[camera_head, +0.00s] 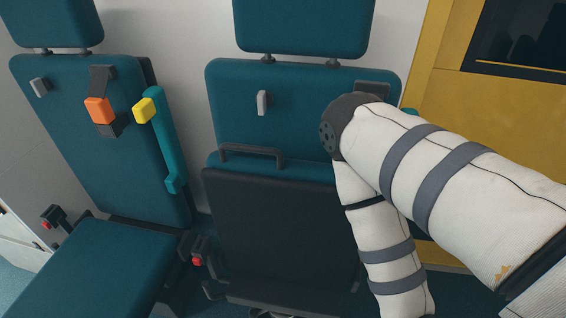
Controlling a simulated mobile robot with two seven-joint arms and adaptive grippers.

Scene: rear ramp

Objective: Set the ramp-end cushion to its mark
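Two teal seats stand side by side, and I cannot tell which cushion is the ramp-end one. The left seat's cushion (100,268) lies folded down at the lower left. The middle seat's cushion (280,225) is tipped up against its backrest, its dark underside facing me, with a dark grab bar (252,149) near its top edge. I cannot make out a mark with certainty. My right arm comes in from the right, bends in front of the middle seat's right side and runs down out of the frame. Neither gripper is in view.
An orange buckle (99,110) and a teal armrest (165,143) with a yellow end (145,111) are on the left backrest. Red-tipped levers (198,255) sit beside the cushions. A yellow panel (500,110) with a dark window stands at the right.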

